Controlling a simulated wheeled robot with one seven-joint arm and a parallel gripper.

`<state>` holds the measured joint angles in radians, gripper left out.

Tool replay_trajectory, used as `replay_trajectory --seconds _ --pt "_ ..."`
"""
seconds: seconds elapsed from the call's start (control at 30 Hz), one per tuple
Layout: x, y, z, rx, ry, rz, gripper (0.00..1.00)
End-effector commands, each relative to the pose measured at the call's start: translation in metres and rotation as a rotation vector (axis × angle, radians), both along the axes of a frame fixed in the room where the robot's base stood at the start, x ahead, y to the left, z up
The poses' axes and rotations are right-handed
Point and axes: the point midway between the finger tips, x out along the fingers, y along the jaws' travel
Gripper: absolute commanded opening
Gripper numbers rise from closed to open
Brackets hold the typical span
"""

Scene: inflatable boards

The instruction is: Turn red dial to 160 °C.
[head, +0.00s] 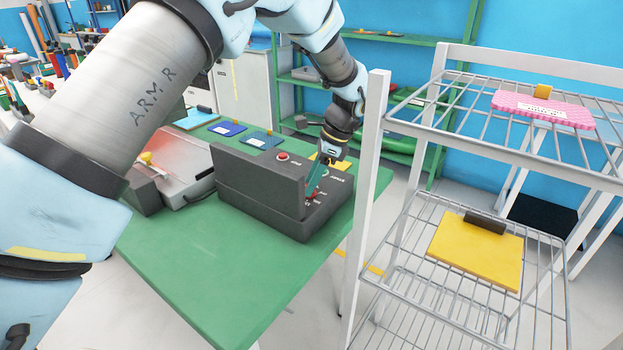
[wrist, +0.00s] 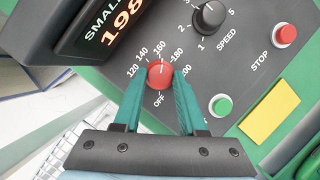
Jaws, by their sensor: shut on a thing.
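The red dial (wrist: 160,74) is on the dark face of a control box, with a printed scale from 120 to 200 and OFF around it. My gripper (wrist: 161,80) has its two teal fingers on either side of the dial, shut on it. Which number the dial's pointer faces is too small to tell. A display (wrist: 122,14) beside it shows SMALL and orange digits that read 198, cut by the frame edge. In the head view my gripper (head: 317,181) reaches down onto the dark control box (head: 262,190), and its fingers largely hide the dial.
The box also carries a black SPEED knob (wrist: 209,18), a red STOP button (wrist: 285,35) and a green button (wrist: 220,105). The box stands on a green table (head: 240,285) beside a grey machine (head: 180,165). A white wire rack (head: 378,180) stands close on the right.

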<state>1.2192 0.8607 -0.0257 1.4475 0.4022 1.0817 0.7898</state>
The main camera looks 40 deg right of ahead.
Motion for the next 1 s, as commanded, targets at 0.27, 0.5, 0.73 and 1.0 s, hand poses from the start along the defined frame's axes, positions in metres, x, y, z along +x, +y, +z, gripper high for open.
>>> replay_trajectory --seconds 0.27,0.5,0.73,1.0 --pt "0.0009 -0.0007 -0.0003 0.000 0.000 0.123 0.00" --pt "0.0008 -0.0009 -0.0003 -0.001 0.000 0.162 0.00" --pt "0.0008 -0.0009 -0.0004 0.000 0.001 0.165 0.00" --pt "0.0008 -0.0009 -0.0004 0.000 0.001 0.164 0.53"
